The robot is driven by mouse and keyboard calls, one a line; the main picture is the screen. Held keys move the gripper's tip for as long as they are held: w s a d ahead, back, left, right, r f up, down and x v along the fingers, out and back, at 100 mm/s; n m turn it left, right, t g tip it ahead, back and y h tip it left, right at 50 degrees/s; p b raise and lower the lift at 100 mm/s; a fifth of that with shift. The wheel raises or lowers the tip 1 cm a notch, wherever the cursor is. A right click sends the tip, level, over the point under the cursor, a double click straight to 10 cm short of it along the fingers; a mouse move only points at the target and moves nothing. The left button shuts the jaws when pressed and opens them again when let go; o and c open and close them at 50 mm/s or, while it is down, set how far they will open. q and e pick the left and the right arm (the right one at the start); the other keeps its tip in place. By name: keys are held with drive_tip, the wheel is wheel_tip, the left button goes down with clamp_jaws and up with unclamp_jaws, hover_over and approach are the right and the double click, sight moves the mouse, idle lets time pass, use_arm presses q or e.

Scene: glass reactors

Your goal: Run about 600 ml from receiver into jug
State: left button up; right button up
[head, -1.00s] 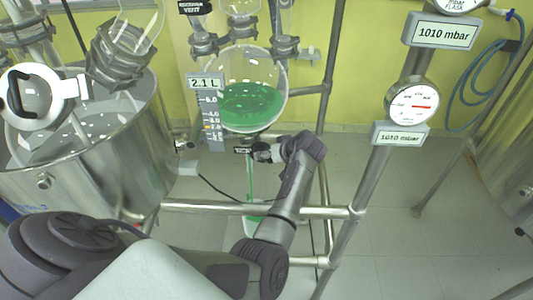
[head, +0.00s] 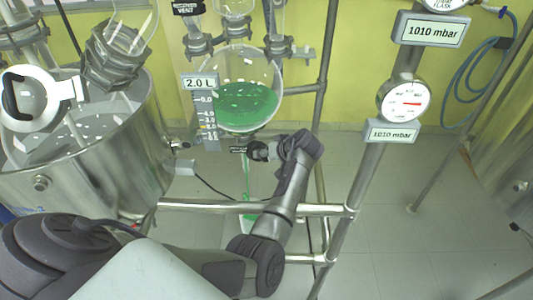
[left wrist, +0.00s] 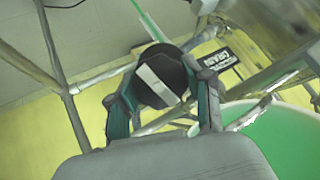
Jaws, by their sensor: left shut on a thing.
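The receiver (head: 262,88) is a round glass flask part full of green liquid, and its sign (head: 199,83) reads 2.0 L. A thin green stream (head: 246,180) falls from its drain into the jug (head: 249,219), which is partly hidden behind my arm and a rail. My left gripper (head: 262,151) is at the drain under the receiver. In the left wrist view, the left gripper (left wrist: 165,85) is shut on a round black valve knob (left wrist: 150,92) with a white bar. The drain label (left wrist: 218,58) and the green stream (left wrist: 150,22) show beside it. My right gripper is out of view.
Steel frame rails (head: 185,206) run in front of the jug. A large steel vessel (head: 125,165) stands at the left. A post with a dial gauge (head: 404,100) and 1010 mbar signs stands at the right. The floor at right is open.

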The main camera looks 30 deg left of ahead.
use_arm(q)
drive_tip(key=shift+m, duration=0.6)
drive_tip(key=m+y+p, duration=0.1)
drive_tip(key=m, duration=0.2)
drive_tip(key=shift+r+g, duration=0.1)
drive_tip(key=shift+g, duration=0.3)
drive_tip(key=m+y, duration=0.1)
drive_tip(key=m, duration=0.2)
drive_tip(key=shift+m, duration=0.3)
drive_tip(key=m+p, duration=0.1)
drive_tip(key=m, duration=0.1)
drive_tip(key=shift+w+m+y, duration=0.1)
drive_tip(key=shift+m+y, duration=0.2)
drive_tip(key=shift+y, duration=0.1)
drive_tip(key=m+y+p, duration=0.1)
drive_tip(key=m, duration=0.4)
drive_tip(key=m+t+p, duration=0.1)
drive_tip(key=m+p, duration=0.1)
drive_tip(key=m, duration=0.3)
drive_tip(key=shift+m+y, duration=0.3)
drive_tip(key=shift+y, duration=0.1)
drive_tip(key=shift+f+m, duration=0.2)
drive_tip(key=shift+m, duration=0.1)
drive_tip(key=o, duration=1.2)
drive_tip(key=shift+f, duration=0.1)
drive_tip(key=shift+c, duration=0.2)
